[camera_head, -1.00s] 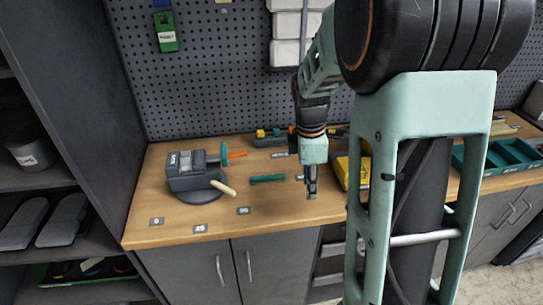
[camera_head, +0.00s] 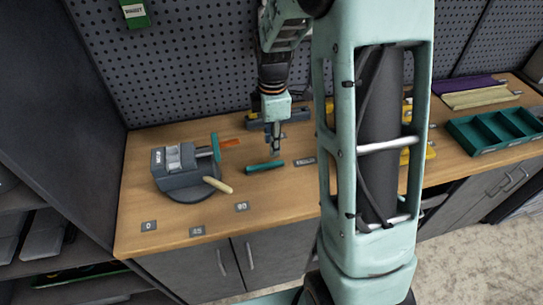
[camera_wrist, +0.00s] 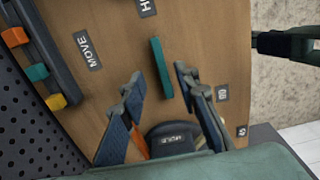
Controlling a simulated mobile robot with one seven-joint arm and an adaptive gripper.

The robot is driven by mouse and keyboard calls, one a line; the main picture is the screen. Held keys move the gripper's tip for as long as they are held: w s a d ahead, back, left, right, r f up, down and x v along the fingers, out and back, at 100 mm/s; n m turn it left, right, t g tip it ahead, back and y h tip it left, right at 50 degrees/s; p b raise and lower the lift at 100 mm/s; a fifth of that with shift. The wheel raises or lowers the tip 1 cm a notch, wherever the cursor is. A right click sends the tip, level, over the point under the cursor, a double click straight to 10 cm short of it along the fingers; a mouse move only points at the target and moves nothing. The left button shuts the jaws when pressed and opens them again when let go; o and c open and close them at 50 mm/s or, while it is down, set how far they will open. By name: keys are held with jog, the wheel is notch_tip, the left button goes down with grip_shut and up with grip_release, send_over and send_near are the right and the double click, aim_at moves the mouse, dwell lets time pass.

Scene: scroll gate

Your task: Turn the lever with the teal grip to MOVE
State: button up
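A teal bar-shaped grip (camera_head: 264,166) lies low over the wooden bench top, right of the grey vise. It shows in the wrist view (camera_wrist: 161,68), where its tip lies between a MOVE label (camera_wrist: 87,50) on the left and a partly cut-off label starting with H (camera_wrist: 147,7) at the top. Its pivot is not clear. My gripper (camera_head: 276,151) points down close to the bar's right end. In the wrist view my gripper (camera_wrist: 158,73) has its fingers apart, one on each side of the bar in the picture. Contact is not visible.
The grey vise (camera_head: 183,172) has a teal side handle (camera_head: 215,146) and a cream lever (camera_head: 218,185). Labels line the bench front (camera_head: 196,231). A dark rail (camera_wrist: 45,60) with orange, teal and yellow blocks lies by the pegboard. A green tray (camera_head: 495,130) stands right.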

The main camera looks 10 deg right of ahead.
aim_at(272, 163)
notch_tip(272, 163, down, 8)
jog(key=shift+r+p, duration=0.1)
jog(key=shift+p, duration=0.2)
grip_shut()
dwell(0.3)
